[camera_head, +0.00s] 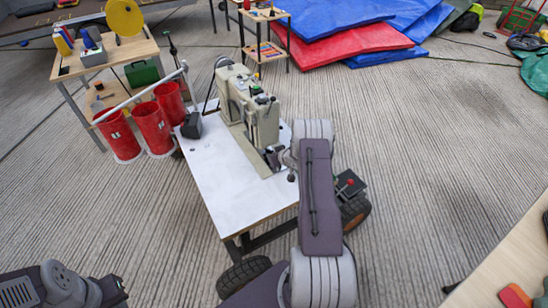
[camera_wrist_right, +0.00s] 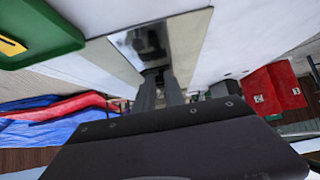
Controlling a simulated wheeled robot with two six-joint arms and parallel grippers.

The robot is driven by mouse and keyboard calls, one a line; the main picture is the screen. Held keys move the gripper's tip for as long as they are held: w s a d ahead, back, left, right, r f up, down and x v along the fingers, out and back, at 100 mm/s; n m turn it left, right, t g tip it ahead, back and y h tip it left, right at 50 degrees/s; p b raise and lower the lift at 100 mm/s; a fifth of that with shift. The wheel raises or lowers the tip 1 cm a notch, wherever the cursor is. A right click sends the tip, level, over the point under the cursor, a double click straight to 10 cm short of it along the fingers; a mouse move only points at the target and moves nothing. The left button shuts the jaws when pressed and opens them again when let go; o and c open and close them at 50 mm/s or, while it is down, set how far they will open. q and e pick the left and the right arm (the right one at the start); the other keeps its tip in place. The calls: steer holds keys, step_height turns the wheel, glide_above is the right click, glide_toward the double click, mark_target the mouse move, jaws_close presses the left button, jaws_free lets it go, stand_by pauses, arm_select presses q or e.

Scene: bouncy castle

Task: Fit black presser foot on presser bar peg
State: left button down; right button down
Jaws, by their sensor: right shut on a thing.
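The cream sewing machine (camera_head: 250,105) stands on a white table, with its needle end toward my right arm. In the head view my right gripper (camera_head: 274,157) is small and low beside that end, partly covered by my own arm. In the right wrist view its fingers (camera_wrist_right: 158,88) are shut on a small dark piece at their tips, which I take for the black presser foot (camera_wrist_right: 152,42). Its outline blurs into the shiny bed plate (camera_wrist_right: 185,45). I cannot make out the presser bar peg, nor whether the foot touches it.
The white tabletop (camera_head: 215,170) is clear in front of the machine. Red bins (camera_head: 120,135) and a wooden workbench (camera_head: 125,58) stand to the left. A green tray (camera_wrist_right: 40,40) shows at the wrist view's upper left. Blue and red mats (camera_head: 350,45) lie behind.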

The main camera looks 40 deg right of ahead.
steer(key=shift+w, duration=0.35)
stand_by(0.4)
steer(key=shift+w+d+p, duration=0.1)
steer(key=shift+w+p, duration=0.3)
steer(key=shift+w, duration=0.15)
stand_by(0.6)
steer(key=c, duration=1.3)
jaws_free()
steer(key=shift+c, duration=0.2)
steer(key=p+v, duration=0.3)
steer(key=v, duration=0.6)
steer(key=shift+p, duration=0.3)
